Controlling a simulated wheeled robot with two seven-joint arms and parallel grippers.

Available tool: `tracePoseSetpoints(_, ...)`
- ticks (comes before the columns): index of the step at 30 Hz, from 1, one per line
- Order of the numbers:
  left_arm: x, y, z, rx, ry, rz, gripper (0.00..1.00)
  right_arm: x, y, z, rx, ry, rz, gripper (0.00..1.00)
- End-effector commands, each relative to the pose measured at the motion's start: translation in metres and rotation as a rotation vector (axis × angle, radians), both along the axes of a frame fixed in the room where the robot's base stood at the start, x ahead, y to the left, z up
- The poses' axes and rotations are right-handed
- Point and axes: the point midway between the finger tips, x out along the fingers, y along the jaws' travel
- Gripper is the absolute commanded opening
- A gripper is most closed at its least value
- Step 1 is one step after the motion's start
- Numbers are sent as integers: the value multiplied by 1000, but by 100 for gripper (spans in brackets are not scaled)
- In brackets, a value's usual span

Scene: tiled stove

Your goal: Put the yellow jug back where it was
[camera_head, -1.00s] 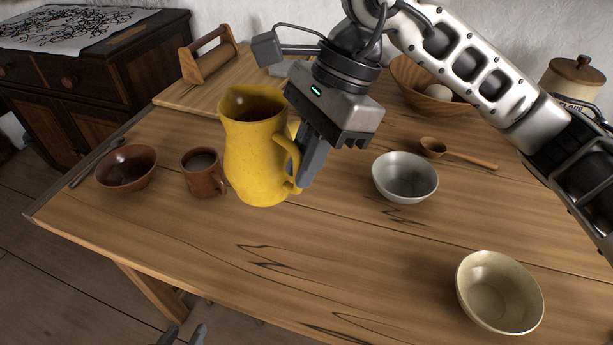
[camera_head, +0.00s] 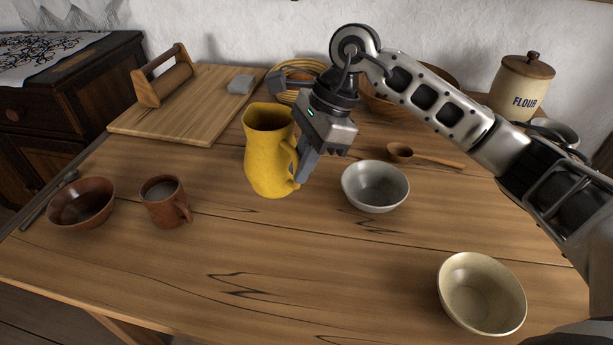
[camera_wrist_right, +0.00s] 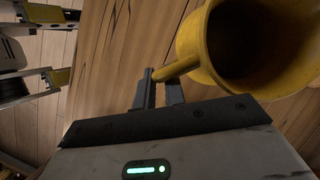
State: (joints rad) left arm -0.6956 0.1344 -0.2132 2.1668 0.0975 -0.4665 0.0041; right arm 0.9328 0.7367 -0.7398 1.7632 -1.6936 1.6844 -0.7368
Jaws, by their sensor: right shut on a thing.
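The yellow jug (camera_head: 268,155) is upright over the middle of the table in the head view, between the brown mug and the grey bowl. My right gripper (camera_head: 304,174) is shut on the jug's handle, on the jug's right side. I cannot tell whether the jug's base touches the table. In the right wrist view, the jug (camera_wrist_right: 205,62) shows its dark open mouth at the upper right, and the fingers (camera_wrist_right: 160,84) are at its handle. My left gripper is not in view.
A brown mug (camera_head: 163,203) and brown bowl (camera_head: 82,206) stand left of the jug. A grey bowl (camera_head: 375,188) and wooden spoon (camera_head: 400,152) are right, a cream bowl (camera_head: 482,295) front right. A cutting board (camera_head: 190,125) lies behind. The front middle table is clear.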

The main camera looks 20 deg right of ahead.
Motion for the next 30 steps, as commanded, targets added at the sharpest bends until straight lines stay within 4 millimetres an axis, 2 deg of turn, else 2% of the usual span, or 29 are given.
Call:
tracePoseSetpoints(8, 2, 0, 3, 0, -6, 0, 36, 10, -9, -14, 4, -5, 0, 0)
tracePoseSetpoints(16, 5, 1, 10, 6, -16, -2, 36, 12, -13, -47, 3, -2, 0, 0)
tracePoseSetpoints(28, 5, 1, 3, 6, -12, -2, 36, 13, -13, -54, 3, -7, 1, 0)
tracePoseSetpoints(29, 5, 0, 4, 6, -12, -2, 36, 12, -13, -55, 0, -1, 1, 17)
tracePoseSetpoints(30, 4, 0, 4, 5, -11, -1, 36, 12, -13, -55, 0, 0, 1, 28)
